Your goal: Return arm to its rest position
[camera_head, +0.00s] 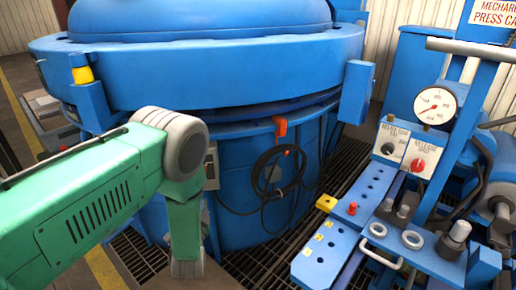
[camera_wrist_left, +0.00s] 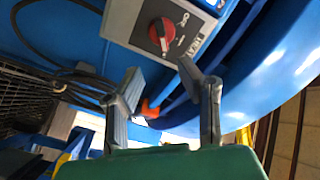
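My green left arm (camera_head: 100,190) comes in from the left in the head view, and its last visible green link points down in front of the blue furnace (camera_head: 255,185). The left gripper is not visible there. In the left wrist view, my left gripper (camera_wrist_left: 160,72) has its two grey fingers spread apart with nothing between them. A grey switch box (camera_wrist_left: 135,22) with a red rotary knob (camera_wrist_left: 162,30) shows beyond the fingertips; whether they touch it cannot be told. My right arm and gripper are not in view.
A black cable coil (camera_head: 278,172) hangs on the furnace under an orange hook (camera_head: 280,126). At right stands a blue press bench (camera_head: 330,245) with a pressure gauge (camera_head: 435,106) and a knob panel (camera_head: 404,148). A floor grating (camera_head: 262,262) lies between furnace and bench.

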